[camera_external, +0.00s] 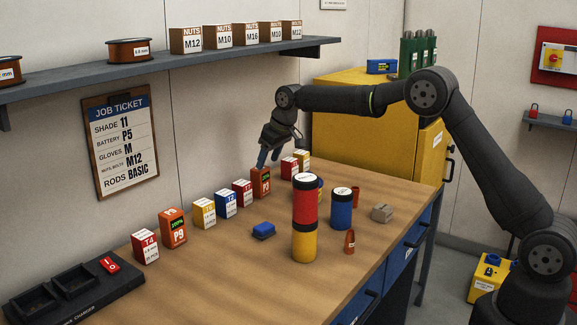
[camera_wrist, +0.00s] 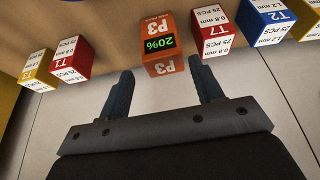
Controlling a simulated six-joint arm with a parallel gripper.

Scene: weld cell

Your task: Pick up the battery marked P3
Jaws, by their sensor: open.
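The orange battery marked P3 (camera_wrist: 157,42) stands on the bench in a row of small boxes. In the wrist view its top label reads P3, and a green display shows 20%. In the external view it is the orange block (camera_external: 261,182) just below my gripper (camera_external: 268,158). My gripper is open and empty. In the wrist view its two fingers (camera_wrist: 164,82) point toward the battery, one to each side of its near face, with no clear contact.
A blue T2 box (camera_wrist: 267,19) is further right. A shelf (camera_external: 190,62) runs along the wall above.

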